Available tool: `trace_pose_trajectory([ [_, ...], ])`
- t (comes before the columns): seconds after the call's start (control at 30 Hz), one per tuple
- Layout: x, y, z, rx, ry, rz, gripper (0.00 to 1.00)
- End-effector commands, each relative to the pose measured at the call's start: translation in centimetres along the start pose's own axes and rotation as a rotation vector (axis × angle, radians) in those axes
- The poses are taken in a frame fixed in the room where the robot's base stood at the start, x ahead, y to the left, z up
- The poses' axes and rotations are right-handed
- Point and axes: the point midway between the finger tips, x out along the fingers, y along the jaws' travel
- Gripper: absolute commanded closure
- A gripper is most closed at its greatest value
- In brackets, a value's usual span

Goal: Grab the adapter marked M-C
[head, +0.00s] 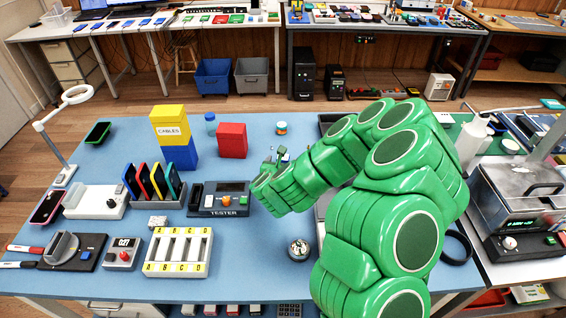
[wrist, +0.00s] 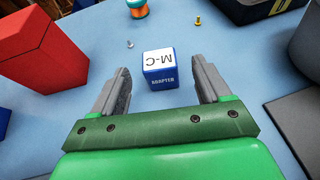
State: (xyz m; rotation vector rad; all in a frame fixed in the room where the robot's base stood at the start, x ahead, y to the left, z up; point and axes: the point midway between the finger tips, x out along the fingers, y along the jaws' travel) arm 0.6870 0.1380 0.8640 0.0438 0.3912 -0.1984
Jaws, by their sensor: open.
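The adapter marked M-C (wrist: 161,79) is a small blue block with a white top label, standing on the blue table. In the wrist view it lies just ahead of my gripper (wrist: 161,90), roughly centred between the two grey fingers. The fingers are apart and nothing is held. Whether the fingertips are level with the adapter's sides is hard to tell. In the head view my gripper (head: 270,158) is over the middle of the table, and small blue parts near it are too small to read.
A red box (wrist: 38,52) stands left of my gripper. An orange and teal spool (wrist: 138,8) and two small screws (wrist: 198,20) lie beyond the adapter. A dark tray (wrist: 262,8) is at the upper right. The tester (head: 218,200) stands left of my gripper in the head view.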

Motion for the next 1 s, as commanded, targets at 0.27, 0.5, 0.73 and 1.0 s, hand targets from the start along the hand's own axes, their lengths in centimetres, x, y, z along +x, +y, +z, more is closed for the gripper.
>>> trace_pose_trajectory([
  [0.27, 1.4, -0.1, -0.1, -0.001, 0.001, -0.002, 0.23],
  [0.5, 2.3, -0.1, -0.2, -0.007, -0.002, -0.003, 0.23],
  [0.73, 4.6, 0.1, -0.8, -0.009, -0.001, -0.001, 0.23],
  [1.0, 6.6, 0.1, -0.7, -0.005, 0.000, -0.002, 0.23],
])
